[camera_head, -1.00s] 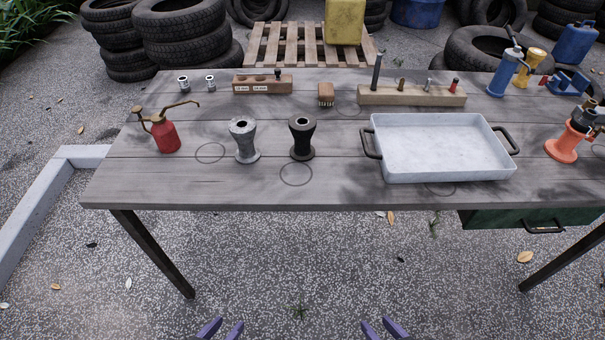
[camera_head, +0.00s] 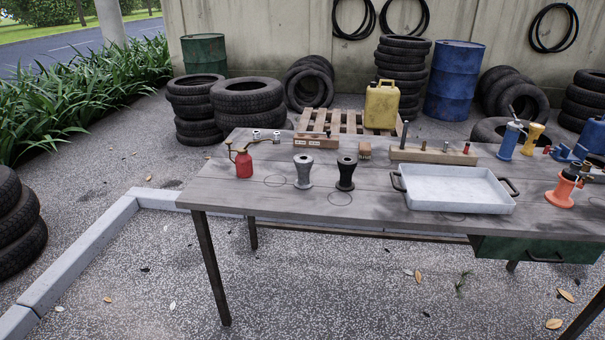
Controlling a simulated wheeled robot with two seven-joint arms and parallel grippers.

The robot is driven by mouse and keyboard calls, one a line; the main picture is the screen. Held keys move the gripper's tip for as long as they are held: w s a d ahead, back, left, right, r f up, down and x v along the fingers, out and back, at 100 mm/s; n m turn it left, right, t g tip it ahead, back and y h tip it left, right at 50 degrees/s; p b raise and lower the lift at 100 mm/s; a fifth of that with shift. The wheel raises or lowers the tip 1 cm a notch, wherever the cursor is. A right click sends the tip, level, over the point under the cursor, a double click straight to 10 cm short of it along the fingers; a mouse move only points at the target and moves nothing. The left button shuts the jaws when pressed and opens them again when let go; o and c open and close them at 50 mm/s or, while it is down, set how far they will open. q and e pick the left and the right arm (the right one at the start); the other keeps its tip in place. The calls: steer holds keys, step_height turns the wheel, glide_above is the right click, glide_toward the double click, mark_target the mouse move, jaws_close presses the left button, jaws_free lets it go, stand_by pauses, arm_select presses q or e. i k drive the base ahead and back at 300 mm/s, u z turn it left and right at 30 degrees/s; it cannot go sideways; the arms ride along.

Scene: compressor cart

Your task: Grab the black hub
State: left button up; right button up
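The black hub (camera_head: 346,174) stands upright on the grey wooden table (camera_head: 265,203), left of the white tray. It is waisted, with a wide base and a dark hole in its top. A similar grey hub (camera_head: 303,172) stands just to its left, apart from it. Neither of my grippers shows in the view now. Nothing touches or covers the black hub.
A red oil can (camera_head: 243,164) stands left of the hubs. The white tray (camera_head: 457,205) with dark handles lies to the right. Wooden blocks with small parts (camera_head: 432,156) line the back. The tabletop in front of the hubs is clear. A low kerb (camera_head: 75,258) runs at left.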

mark_target(347, 164)
steer(key=u, duration=0.95)
steer(key=i, duration=2.05)
steer(key=z, duration=0.2)
